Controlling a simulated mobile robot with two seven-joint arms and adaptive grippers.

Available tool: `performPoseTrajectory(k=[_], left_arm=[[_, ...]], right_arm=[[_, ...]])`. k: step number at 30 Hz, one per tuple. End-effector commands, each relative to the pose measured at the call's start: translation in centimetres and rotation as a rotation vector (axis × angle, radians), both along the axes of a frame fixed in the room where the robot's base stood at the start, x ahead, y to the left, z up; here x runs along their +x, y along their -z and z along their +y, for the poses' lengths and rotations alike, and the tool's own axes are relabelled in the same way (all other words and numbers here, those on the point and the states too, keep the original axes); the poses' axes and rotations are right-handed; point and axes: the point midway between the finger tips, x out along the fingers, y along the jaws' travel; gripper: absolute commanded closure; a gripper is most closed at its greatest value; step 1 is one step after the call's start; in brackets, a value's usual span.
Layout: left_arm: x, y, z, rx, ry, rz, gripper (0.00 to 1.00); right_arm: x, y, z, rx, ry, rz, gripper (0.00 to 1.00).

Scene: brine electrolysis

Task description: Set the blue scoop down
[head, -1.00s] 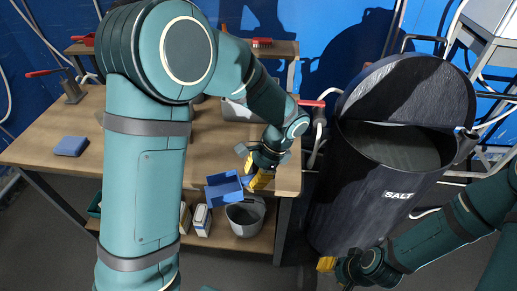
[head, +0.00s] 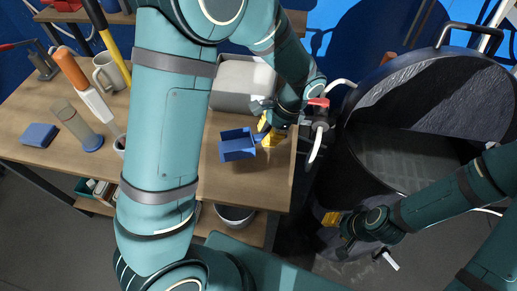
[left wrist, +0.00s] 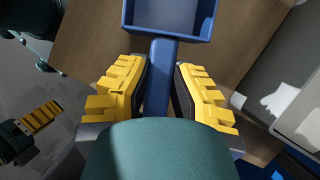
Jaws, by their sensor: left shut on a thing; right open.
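The blue scoop (head: 237,147) is over the right part of the wooden table (head: 225,185), its tray facing up. My left gripper (head: 268,130) is shut on its handle. In the left wrist view the handle of the scoop (left wrist: 168,16) runs between the yellow fingers of my left gripper (left wrist: 161,75), and the tabletop shows beyond. I cannot tell whether the scoop touches the tabletop. My right gripper (head: 334,231) is open and empty, low in front of the black salt drum (head: 395,160).
A grey bin (head: 236,88) stands on the table behind the scoop. A red-handled tap (head: 318,108) with a white hose is at the table's right edge. A blue sponge (head: 39,135), a bottle (head: 78,128) and a mug (head: 108,72) are at the left. A bucket (head: 236,215) sits below.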

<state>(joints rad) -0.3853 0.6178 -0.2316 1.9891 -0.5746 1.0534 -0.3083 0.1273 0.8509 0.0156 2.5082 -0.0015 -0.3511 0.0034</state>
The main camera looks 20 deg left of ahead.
Motion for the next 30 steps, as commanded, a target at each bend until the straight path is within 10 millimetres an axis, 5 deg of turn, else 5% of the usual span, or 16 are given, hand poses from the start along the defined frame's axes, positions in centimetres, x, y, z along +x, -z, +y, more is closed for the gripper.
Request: performPoseTrajectory(k=[16, 28, 29, 30], left_arm=[[0.0, 6.4, 0.0, 0.001, 0.000, 0.002, 1.00], [0.0, 7.0, 0.0, 0.000, 0.000, 0.000, 1.00], [0.0, 6.9, 0.0, 0.000, 0.000, 0.000, 0.66], [0.0, 6.9, 0.0, 0.000, 0.000, 0.000, 0.56]], right_arm=[[0.4, 1.9, -0.1, -0.002, 0.003, -0.009, 0.53], [0.4, 2.0, -0.1, -0.002, 0.003, -0.010, 0.53], [0.4, 2.0, -0.1, -0.002, 0.003, -0.010, 0.53], [0.4, 1.9, -0.1, -0.002, 0.003, -0.010, 0.53]])
